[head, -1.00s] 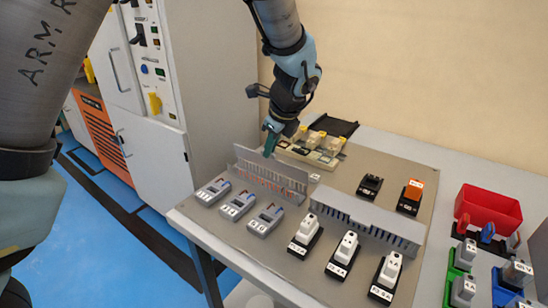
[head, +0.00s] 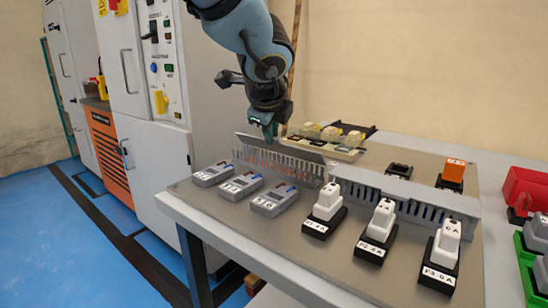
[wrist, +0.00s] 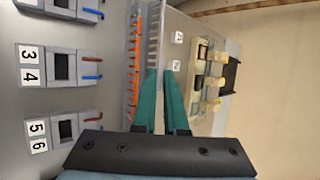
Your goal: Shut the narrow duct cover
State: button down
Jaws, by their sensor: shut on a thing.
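The narrow duct (head: 285,168), with slotted grey walls and orange-red wires inside, runs across the left part of the panel. Its grey cover (head: 305,153) stands raised and tilted along the duct's far side, so the duct is open on top. My gripper (head: 269,138) comes down from above with its teal fingers at the cover's upper edge, near the middle, and is shut on it. In the wrist view the fingers (wrist: 159,78) lie beside the slotted wall and the orange wires (wrist: 135,60). The pinched part of the edge is hidden by the fingers.
Grey numbered devices (head: 241,187) sit in front of the duct. A wider grey duct (head: 400,192) lies to the right, behind white-topped blocks (head: 378,222). Cream terminal blocks (head: 330,140) stand behind the cover. A red bin (head: 525,188) is at far right.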

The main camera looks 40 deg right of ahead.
jog(key=shift+s+a+f+n+t+h+b, duration=0.1)
jog(key=shift+a+f+n+t+h+b, duration=0.35)
jog(key=shift+b, duration=2.95)
jog(key=shift+a+f+m+t+h+b, duration=0.15)
jog(key=shift+a+f+h+b, duration=0.5)
jog(key=shift+b, duration=2.75)
jog(key=f+h+b, duration=0.1)
jog(key=b, duration=0.4)
jog(key=t+h+b, duration=0.1)
jog(key=b, duration=0.3)
jog(key=shift+s+a+f+n+b, duration=0.1)
jog(key=shift+a+f+n+b, duration=0.05)
jog(key=shift+f+n+b, duration=0.2)
jog(key=b, duration=0.3)
jog(key=h+b, duration=0.1)
jog(key=b, duration=0.2)
jog(key=shift+a+f+n+t+h+b, duration=0.2)
jog(key=shift+f+n+t+h+b, duration=0.05)
jog(key=shift+f+t+h+b, duration=0.1)
jog(key=shift+r+h+b, duration=0.1)
jog(key=shift+h+b, duration=0.15)
jog(key=shift+b, duration=0.7)
jog(key=shift+r, duration=0.1)
